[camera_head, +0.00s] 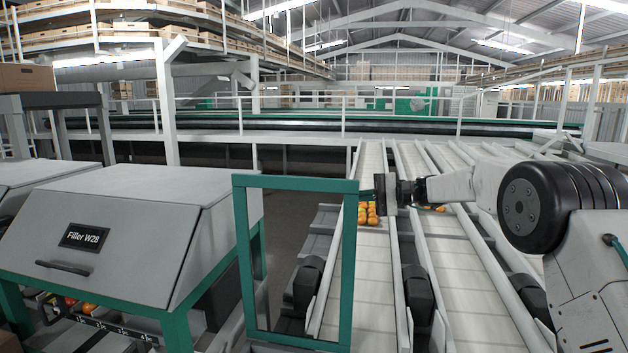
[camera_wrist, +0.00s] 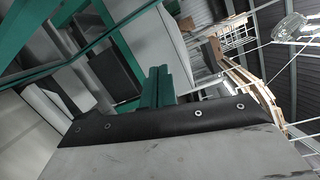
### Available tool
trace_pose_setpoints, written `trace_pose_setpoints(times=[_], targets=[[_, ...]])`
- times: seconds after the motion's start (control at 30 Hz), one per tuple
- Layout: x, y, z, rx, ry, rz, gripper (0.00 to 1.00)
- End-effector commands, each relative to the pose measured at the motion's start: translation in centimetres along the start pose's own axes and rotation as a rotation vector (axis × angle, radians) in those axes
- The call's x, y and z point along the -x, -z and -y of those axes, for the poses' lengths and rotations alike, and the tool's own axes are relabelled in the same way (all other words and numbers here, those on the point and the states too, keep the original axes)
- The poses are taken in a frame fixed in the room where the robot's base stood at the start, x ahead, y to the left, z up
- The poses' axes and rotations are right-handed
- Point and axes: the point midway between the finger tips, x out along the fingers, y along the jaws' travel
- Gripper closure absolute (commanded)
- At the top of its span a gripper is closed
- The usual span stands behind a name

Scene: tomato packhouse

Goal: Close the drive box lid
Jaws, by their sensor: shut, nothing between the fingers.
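No label tells which part is the drive box lid. My gripper (camera_head: 366,191) is shut and empty, its tips pointing left at the frame's upper right post. Whether they touch it I cannot tell. In the wrist view, my green fingers (camera_wrist: 158,72) are together, with green bars (camera_wrist: 65,68) beyond at the upper left.
Pale conveyor lanes (camera_head: 375,290) run away behind and right of the frame, with orange tomatoes (camera_head: 368,213) on one. Dark rounded units (camera_head: 418,292) sit between the lanes. A dark floor gap (camera_head: 290,220) shows through the frame. White railings cross the back.

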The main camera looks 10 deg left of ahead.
Motion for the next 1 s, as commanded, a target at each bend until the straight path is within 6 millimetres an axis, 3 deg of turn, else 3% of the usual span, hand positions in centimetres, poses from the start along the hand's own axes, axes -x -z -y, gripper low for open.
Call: trace_pose_setpoints(times=[0.03, 0.13, 0.37, 0.77, 1.0], targets=[[0.2, -0.4, 2.4, 0.040, 0.038, 0.007, 1.00], [0.3, -0.8, 4.3, 0.070, 0.092, 0.023, 1.00], [-1.8, -1.2, 4.7, 0.077, 0.103, 0.036, 1.00], [-10.2, -1.6, 5.5, 0.076, 0.101, 0.035, 1.00], [-10.4, -4.6, 5.3, 0.076, 0.102, 0.033, 1.00]])
